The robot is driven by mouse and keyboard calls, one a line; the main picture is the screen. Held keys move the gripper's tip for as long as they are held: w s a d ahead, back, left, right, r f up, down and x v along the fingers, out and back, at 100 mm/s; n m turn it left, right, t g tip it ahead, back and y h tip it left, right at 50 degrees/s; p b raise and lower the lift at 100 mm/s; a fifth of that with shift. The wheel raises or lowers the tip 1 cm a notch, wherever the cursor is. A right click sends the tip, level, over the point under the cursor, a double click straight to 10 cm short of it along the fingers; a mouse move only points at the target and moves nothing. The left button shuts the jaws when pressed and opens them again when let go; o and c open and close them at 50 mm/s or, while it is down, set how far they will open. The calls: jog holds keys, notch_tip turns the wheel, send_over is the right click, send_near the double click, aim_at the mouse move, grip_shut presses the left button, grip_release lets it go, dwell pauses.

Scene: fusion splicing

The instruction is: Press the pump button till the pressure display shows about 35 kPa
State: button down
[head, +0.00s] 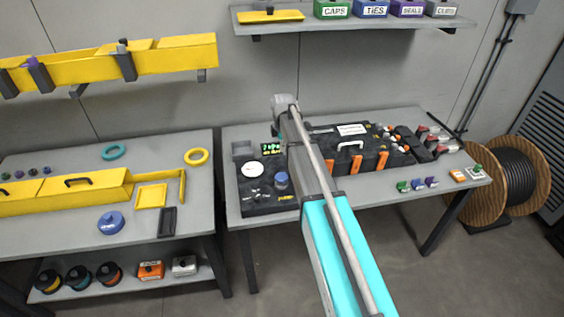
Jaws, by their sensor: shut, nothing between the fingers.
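A black pump unit (262,201) lies flat on the right-hand table. It bears a small dark display (272,150) with green digits, too small to read. A white round dial (254,169) and a blue round part (281,181) are on its face. A small yellow mark (285,197) is near its front edge. I cannot tell which part is the pump button. My arm reaches in from the lower right and its wrist end is above the back of the unit. My gripper is hidden behind the arm, so its place relative to the unit cannot be seen.
A black case (349,149) with orange latches stands right of the arm. Small coloured parts (417,184) lie along the table's right front. The left table holds a yellow case (110,188) and rings. A shelf (355,24) with labelled boxes hangs above. A cable reel (515,180) stands right.

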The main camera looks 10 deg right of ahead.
aim_at(282, 177)
jog(key=shift+f+b, duration=6.85)
jog(key=shift+f, duration=0.1)
jog(key=shift+f, duration=0.1)
notch_tip(282, 177, down, 3)
jog(key=b, duration=0.3)
jog(key=shift+r, duration=0.2)
jog(key=shift+s+r, duration=0.1)
jog(key=shift+r+p, duration=0.15)
jog(key=shift+p, duration=0.15)
notch_tip(282, 177, up, 14)
jog(key=p, duration=1.3)
jog(key=shift+p, duration=0.4)
